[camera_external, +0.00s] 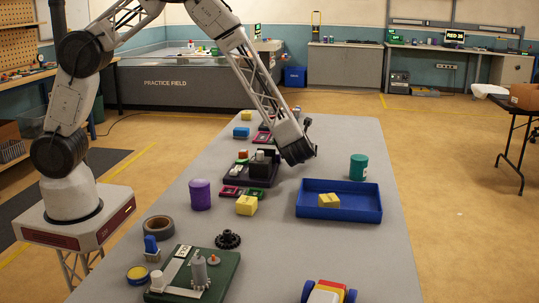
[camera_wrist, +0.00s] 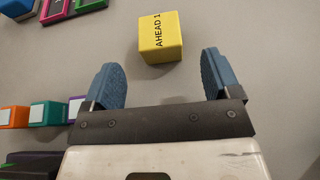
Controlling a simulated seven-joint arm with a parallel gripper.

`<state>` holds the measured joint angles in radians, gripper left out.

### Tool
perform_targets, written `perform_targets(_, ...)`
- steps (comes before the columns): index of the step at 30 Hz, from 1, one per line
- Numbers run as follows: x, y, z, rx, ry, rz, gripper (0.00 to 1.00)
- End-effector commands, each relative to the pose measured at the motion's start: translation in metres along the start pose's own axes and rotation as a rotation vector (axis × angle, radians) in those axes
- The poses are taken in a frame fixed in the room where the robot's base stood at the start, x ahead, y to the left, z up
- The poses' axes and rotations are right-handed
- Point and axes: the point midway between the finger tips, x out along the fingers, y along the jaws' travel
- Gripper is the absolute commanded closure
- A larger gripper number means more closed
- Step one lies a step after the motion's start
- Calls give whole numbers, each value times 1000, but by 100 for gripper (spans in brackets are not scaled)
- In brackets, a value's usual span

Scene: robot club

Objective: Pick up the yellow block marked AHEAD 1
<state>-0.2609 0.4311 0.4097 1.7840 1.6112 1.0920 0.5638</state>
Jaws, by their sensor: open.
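The yellow block marked AHEAD 1 (camera_wrist: 160,37) lies on the grey table top in the wrist view, with its lettering facing up. My gripper (camera_wrist: 163,74) is open, with one blue finger on each side. The block is ahead of the gap between the fingers, roughly centred, and apart from both. Nothing is held. In the external view my arm's end is over the table beyond the blue tray, and I cannot pick out this block there; my arm may hide it. Other yellow blocks show there, one in the tray (camera_external: 329,200) and one near the purple cylinder (camera_external: 246,205).
In the external view a dark purple tray (camera_external: 236,178) stands left of my arm's end. The blue tray (camera_external: 350,211) and a green cylinder (camera_external: 358,167) are nearer and to the right. In the wrist view, coloured blocks (camera_wrist: 42,114) and a pink tile (camera_wrist: 54,10) lie left.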

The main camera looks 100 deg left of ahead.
Motion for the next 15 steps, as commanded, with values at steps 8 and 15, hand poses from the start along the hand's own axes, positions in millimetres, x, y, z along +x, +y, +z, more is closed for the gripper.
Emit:
perform_targets(8, 7, 0, 0, 0, 0, 1, 17)
perform_targets(15, 32, 0, 2, -1, -1, 2, 17)
